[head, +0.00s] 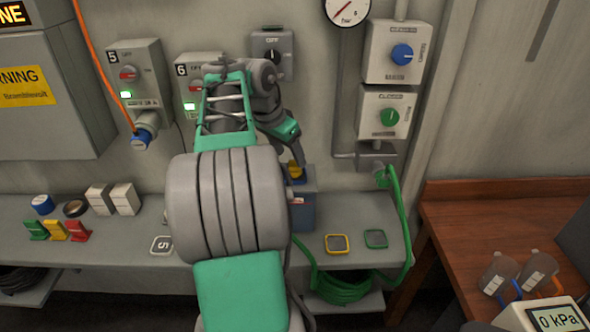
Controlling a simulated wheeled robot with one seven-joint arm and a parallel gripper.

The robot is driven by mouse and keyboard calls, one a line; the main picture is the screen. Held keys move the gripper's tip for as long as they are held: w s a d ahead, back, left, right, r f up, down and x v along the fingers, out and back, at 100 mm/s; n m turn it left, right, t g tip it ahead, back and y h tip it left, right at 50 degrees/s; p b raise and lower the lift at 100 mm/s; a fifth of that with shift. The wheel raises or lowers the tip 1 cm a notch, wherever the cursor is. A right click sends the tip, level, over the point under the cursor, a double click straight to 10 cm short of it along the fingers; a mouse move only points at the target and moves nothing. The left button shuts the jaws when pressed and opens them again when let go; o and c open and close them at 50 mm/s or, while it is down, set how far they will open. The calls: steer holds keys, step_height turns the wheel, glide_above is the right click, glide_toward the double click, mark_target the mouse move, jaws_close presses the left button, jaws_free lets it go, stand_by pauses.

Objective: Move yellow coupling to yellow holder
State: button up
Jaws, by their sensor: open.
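A yellow piece that looks like the yellow coupling (297,172) shows in the head view just right of my arm, above a blue-grey box (301,212) on the bench. My gripper (293,158) points down at the yellow piece, very close to it. It is open, but its fingers are small and partly hidden, so I cannot tell whether they are around the piece or above it. A yellow-rimmed square (337,243), probably the yellow holder, lies on the bench to the right and looks empty.
A green-rimmed square (375,239) lies right of the yellow-rimmed one. A green hose (404,220) hangs over the bench's right end. Rolls, white boxes and coloured clips (57,231) stand at left. A wooden desk (480,215) is at far right.

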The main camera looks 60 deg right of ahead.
mark_target(294, 163)
steer(key=x, duration=0.5)
steer(key=shift+d, duration=0.1)
stand_by(0.3)
jaws_close()
steer(key=shift+r, duration=0.1)
stand_by(0.4)
